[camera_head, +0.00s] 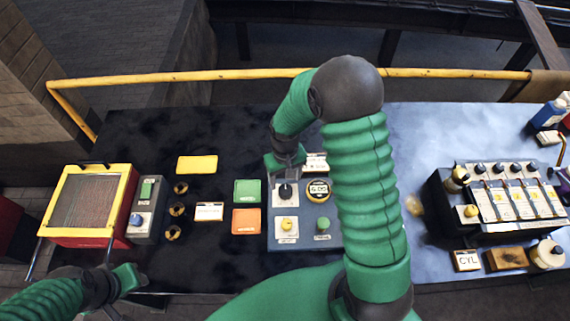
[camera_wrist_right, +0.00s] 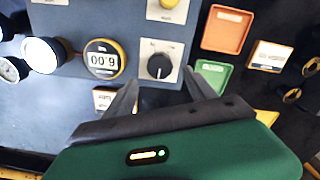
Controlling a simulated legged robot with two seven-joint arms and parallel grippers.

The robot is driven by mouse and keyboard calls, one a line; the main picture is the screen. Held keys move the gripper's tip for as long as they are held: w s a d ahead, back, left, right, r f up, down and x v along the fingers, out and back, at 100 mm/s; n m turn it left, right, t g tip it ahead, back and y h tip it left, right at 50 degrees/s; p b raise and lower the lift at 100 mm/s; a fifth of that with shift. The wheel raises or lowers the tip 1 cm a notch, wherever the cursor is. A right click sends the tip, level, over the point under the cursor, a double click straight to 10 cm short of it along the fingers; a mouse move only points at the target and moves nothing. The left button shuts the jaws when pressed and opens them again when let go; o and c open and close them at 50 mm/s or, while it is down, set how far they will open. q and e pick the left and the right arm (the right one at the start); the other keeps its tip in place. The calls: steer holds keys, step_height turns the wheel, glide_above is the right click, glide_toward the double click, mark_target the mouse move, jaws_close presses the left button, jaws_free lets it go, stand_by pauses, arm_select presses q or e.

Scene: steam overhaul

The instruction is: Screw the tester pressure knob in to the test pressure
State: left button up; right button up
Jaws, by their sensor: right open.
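The grey tester panel (camera_head: 302,245) stands in the middle of the dark bench mat. Its black round knob (camera_head: 286,192) sits on a white plate at the upper left, beside a yellow-ringed digital gauge (camera_head: 318,189). In the right wrist view the knob (camera_wrist_right: 159,66) shows between and just beyond my two fingertips. My right gripper (camera_wrist_right: 162,80) is open and empty; contact with the knob cannot be made out. The gauge (camera_wrist_right: 103,60) appears upside down there, its digits not surely readable. My left gripper (camera_head: 129,278) is low at the left, away from the panel.
A red-and-yellow box (camera_head: 92,205) is far left; a rack of cards (camera_head: 510,200) is right.

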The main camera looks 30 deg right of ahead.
mark_target(285, 188)
step_height(285, 188, up, 11)
steer(key=shift+f+b, duration=0.15)
steer(key=shift+b, duration=0.25)
steer(key=s+a+f+n+t+b, duration=0.1)
steer(key=s+a+f+b, duration=0.1)
steer(key=s+a, duration=0.1)
steer(key=s+a+f+n+t+b, duration=0.1)
steer(key=s+a+f+b, duration=0.1)
steer(key=s, duration=0.4)
steer(key=shift+s+a+f+t, duration=0.3)
steer(key=shift+a+f, duration=0.45)
steer(key=shift+a, duration=0.45)
steer(key=shift+a, duration=0.2)
stand_by(0.9)
